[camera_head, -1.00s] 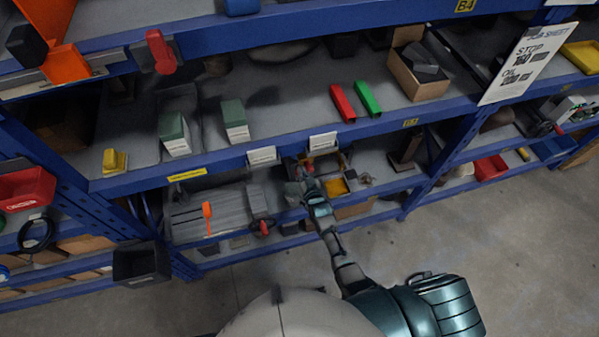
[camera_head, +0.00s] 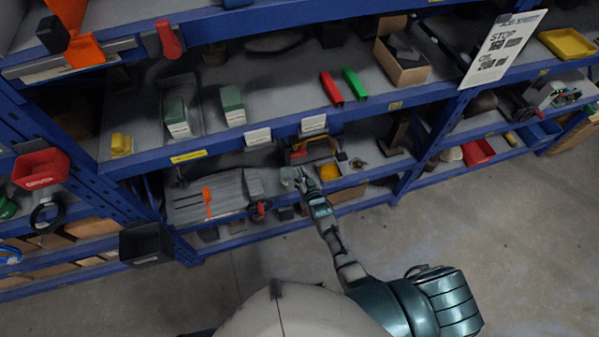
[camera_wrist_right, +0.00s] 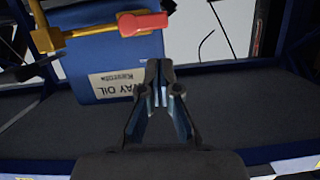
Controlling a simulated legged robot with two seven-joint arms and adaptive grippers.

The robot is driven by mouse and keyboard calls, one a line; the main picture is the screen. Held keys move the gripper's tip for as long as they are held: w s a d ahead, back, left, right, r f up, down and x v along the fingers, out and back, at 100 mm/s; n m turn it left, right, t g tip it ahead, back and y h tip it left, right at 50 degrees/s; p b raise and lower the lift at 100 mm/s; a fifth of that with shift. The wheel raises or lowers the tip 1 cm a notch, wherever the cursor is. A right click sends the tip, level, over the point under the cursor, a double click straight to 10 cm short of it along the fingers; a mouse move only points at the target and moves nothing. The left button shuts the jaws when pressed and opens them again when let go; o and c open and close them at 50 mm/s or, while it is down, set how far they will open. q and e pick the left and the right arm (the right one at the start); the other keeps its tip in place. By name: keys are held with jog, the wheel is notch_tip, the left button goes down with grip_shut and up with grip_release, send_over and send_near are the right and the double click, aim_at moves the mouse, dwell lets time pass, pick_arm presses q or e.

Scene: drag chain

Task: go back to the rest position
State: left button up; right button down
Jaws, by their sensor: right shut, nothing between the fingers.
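My right gripper (camera_head: 297,178) is at the front of the lower shelf in the head view, at the end of my outstretched right arm. In the right wrist view the gripper (camera_wrist_right: 160,85) has its two fingers together with nothing between them. Behind the fingertips in that view is a blue container labelled "WAY OIL" (camera_wrist_right: 112,62), with a yellow bar and a red handle (camera_wrist_right: 143,23) above it. The fingertips overlap its lower right edge in the picture; I cannot tell whether they touch. My left gripper is not in view.
A blue shelf rack fills the head view. A red block (camera_head: 331,87) and a green block (camera_head: 354,84) lie on the upper shelf. A yellow item (camera_head: 330,171) and an orange item (camera_head: 207,200) are on the lower shelf. The floor (camera_head: 500,240) at the right is clear.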

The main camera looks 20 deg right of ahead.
jog(key=s+d+f+n+g+b, duration=0.15)
jog(key=s+f+g, duration=0.25)
jog(key=s+f, duration=0.85)
jog(key=s+f+g+b, duration=0.25)
jog(key=s+f, duration=0.75)
jog(key=f, duration=0.5)
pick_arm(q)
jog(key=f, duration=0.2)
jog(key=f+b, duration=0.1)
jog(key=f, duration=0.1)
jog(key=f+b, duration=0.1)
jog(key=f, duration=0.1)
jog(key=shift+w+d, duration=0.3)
pick_arm(e)
jog(key=s+d+f+g, duration=0.2)
jog(key=s+f, duration=0.2)
jog(key=s, duration=0.7)
jog(key=s+d+f+g, duration=0.1)
jog(key=s+f+g, duration=0.2)
jog(key=s, duration=0.7)
jog(key=s+d+f+n+g+h, duration=0.1)
jog(key=s+d+f+g, duration=0.1)
jog(key=s+f, duration=0.5)
jog(key=s, duration=0.4)
jog(key=shift+s+d+g, duration=0.3)
jog(key=shift+d+g, duration=0.05)
